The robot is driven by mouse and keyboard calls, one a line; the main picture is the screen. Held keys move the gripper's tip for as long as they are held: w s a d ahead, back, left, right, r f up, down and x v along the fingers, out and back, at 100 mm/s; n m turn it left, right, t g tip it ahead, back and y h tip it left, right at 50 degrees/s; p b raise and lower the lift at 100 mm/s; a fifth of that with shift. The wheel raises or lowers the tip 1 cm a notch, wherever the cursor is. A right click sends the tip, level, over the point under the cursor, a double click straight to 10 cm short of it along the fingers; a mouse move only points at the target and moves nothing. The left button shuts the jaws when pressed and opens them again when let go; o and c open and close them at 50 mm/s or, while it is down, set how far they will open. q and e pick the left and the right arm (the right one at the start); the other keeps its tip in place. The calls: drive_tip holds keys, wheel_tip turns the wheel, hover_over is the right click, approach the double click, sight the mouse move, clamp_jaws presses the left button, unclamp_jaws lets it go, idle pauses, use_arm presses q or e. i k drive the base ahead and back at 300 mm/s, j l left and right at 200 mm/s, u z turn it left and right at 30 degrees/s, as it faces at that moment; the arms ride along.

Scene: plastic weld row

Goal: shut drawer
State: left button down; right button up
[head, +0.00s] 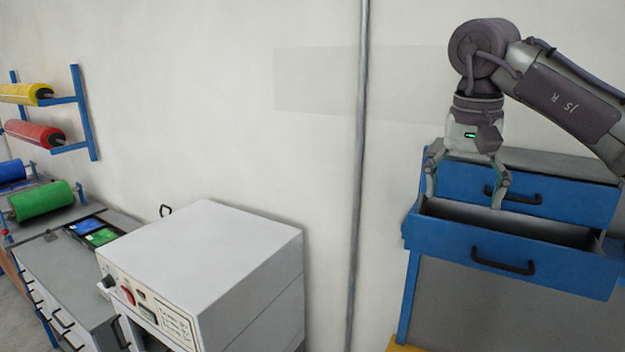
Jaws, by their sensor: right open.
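A blue drawer (440,240) with a black bar handle (503,262) stands pulled out of a blue and grey cabinet (560,160) at the right. Its grey inside shows from above. A second blue drawer front (560,195) with a black handle sits behind and above it. My right gripper (464,200) points down over the open drawer, its fingers spread wide and empty. The fingertips are near the drawer's opening, in front of the upper drawer front; whether they touch anything I cannot tell. My left gripper is not in view.
A white machine box (215,260) with a control panel stands at lower centre. A grey bench (60,270) and rolls on a blue rack (88,115) are at the left. A grey pipe (358,180) runs up the wall. Space between the box and the cabinet looks free.

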sight(568, 257)
drive_tip(key=k+j, duration=0.35)
drive_tip(key=k, duration=0.2)
drive_tip(key=k+j, duration=0.4)
drive_tip(key=k, duration=0.2)
